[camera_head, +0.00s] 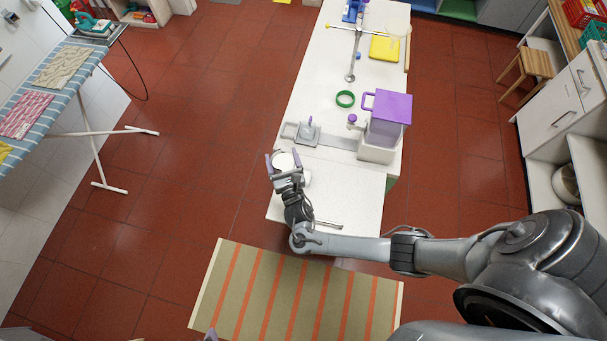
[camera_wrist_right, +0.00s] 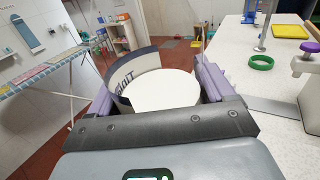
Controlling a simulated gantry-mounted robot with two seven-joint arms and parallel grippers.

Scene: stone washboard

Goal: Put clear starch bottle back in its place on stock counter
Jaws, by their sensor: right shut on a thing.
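My right gripper (camera_head: 284,164) is shut around a white, round-topped container (camera_head: 284,160) at the near left edge of the white counter (camera_head: 330,185). In the right wrist view the container (camera_wrist_right: 165,92) stands between the two purple fingers. A dark-edged label with reversed lettering curves behind its white disc, and I take it for the starch bottle. I cannot tell whether its base touches the counter. Of my left gripper, only what looks like a lilac fingertip (camera_head: 211,335) shows at the bottom edge of the head view.
A thin rod (camera_head: 328,224) lies near the front edge. A striped mat (camera_head: 290,295) lies before it. An ironing board (camera_head: 50,85) stands left.

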